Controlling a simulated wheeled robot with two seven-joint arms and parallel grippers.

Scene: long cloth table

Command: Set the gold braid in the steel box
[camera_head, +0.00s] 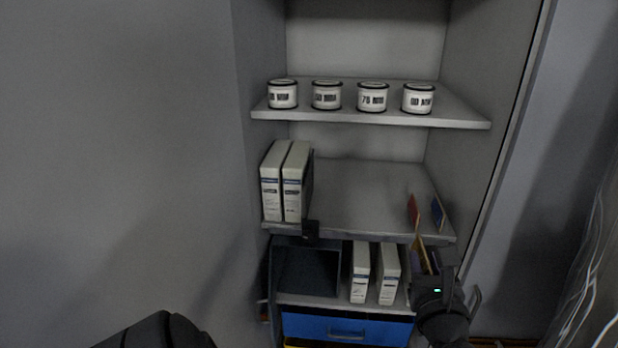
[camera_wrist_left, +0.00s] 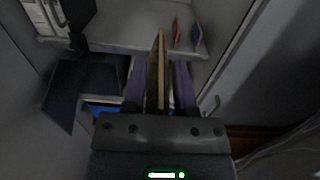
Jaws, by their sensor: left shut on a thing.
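My left gripper (camera_head: 426,262) is at the right end of the lower shelf. In the left wrist view its two fingers (camera_wrist_left: 158,82) are shut on a thin, upright tan-brown flat piece (camera_wrist_left: 157,62), which looks like a slim book or panel. Its tan edge also shows in the head view (camera_head: 418,243). I cannot make out any gold braid. No box is clearly steel; a dark open-fronted box (camera_head: 308,272) stands at the left of the lower shelf, apart from the gripper, and shows in the left wrist view (camera_wrist_left: 85,88). My right gripper is not in view.
Several white tins (camera_head: 372,97) line the top shelf. White binders (camera_head: 296,185) stand on the middle shelf, and more (camera_head: 388,274) below. Red (camera_head: 413,211) and blue (camera_head: 438,213) thin pieces stand above the gripper. The middle shelf's centre (camera_head: 365,195) is clear. A blue drawer (camera_head: 345,329) is underneath.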

